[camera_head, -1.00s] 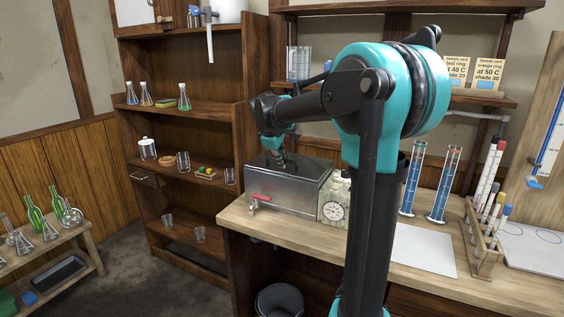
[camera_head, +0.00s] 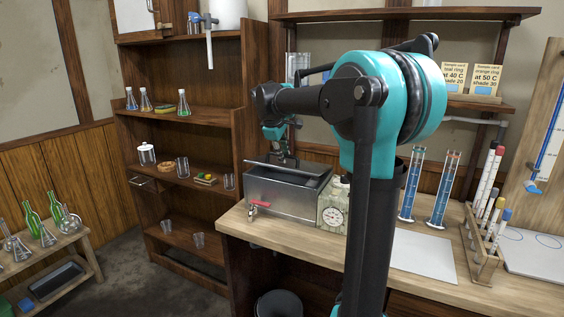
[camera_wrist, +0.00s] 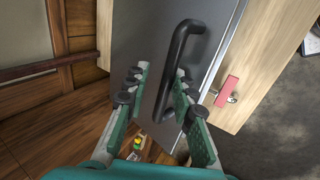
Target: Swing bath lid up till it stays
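The metal bath (camera_head: 280,196) stands at the left end of the wooden bench. Its lid (camera_head: 285,168) is tilted up a little, with a dark gap under it. In the wrist view the grey lid (camera_wrist: 145,35) fills the middle and carries a black bar handle (camera_wrist: 172,62). My gripper (camera_head: 282,157) is at the lid, seen small and partly dark in the head view. In the wrist view its fingers (camera_wrist: 160,80) are apart, with the handle between them, nearer the right finger. Whether a finger touches the handle is unclear.
A tap with a red lever (camera_head: 259,203) sticks out of the bath's front. A gauge box (camera_head: 332,209) stands close to the bath's right. Shelves with glassware (camera_head: 183,103) rise at the left. Blue cylinders (camera_head: 411,185) and a tube rack (camera_head: 482,245) stand further right.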

